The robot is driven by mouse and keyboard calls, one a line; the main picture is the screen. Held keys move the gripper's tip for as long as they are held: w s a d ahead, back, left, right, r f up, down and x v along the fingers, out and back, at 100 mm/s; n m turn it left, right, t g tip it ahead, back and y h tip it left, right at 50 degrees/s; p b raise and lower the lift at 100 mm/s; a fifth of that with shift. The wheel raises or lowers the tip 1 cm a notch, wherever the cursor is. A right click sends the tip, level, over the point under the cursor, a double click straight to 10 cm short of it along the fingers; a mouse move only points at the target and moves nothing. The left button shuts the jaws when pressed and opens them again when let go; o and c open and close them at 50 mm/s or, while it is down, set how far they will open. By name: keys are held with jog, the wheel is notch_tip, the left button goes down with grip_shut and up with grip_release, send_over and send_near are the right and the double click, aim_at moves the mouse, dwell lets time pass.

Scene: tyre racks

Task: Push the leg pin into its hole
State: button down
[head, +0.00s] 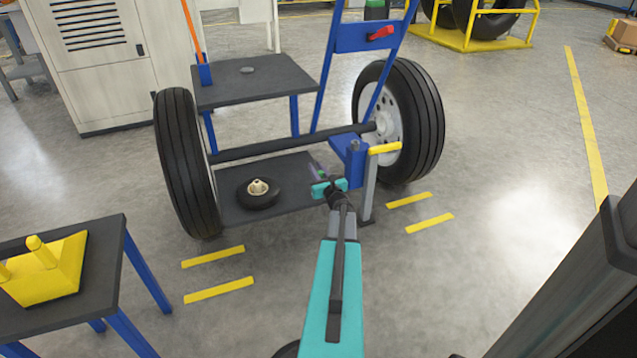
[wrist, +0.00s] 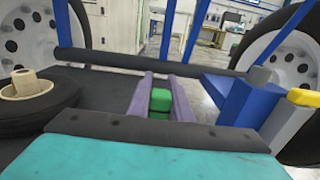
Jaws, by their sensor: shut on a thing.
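My gripper (head: 319,172) is in front of the cart's axle, left of the blue bracket (head: 352,160). In the wrist view its two purple fingers (wrist: 160,98) are closed on a green block (wrist: 160,100). I cannot tell whether this block is the leg pin, as its far end is hidden. The grey leg (head: 369,190) stands upright beside the blue bracket, with a yellow bar (head: 384,148) across its top. The bracket (wrist: 240,100) and bar (wrist: 302,97) also show at right in the wrist view. The block is apart from the bracket. I cannot make out the pin hole.
The cart has a left wheel (head: 181,160), a right wheel (head: 425,120) and a black axle bar (head: 285,143). A small wheel (head: 258,193) lies on its low dark deck (head: 290,170).

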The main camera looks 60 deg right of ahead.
jog(key=shift+r, duration=0.2)
jog(key=s+a+r+p, duration=0.2)
jog(key=s+a, duration=0.2)
jog(key=s, duration=0.2)
jog(key=s+a+r+p, duration=0.2)
jog(key=s+a, duration=0.3)
jog(key=s, duration=0.1)
jog(key=shift+s+a+r, duration=0.3)
jog(key=shift+s, duration=0.1)
dwell(0.7)
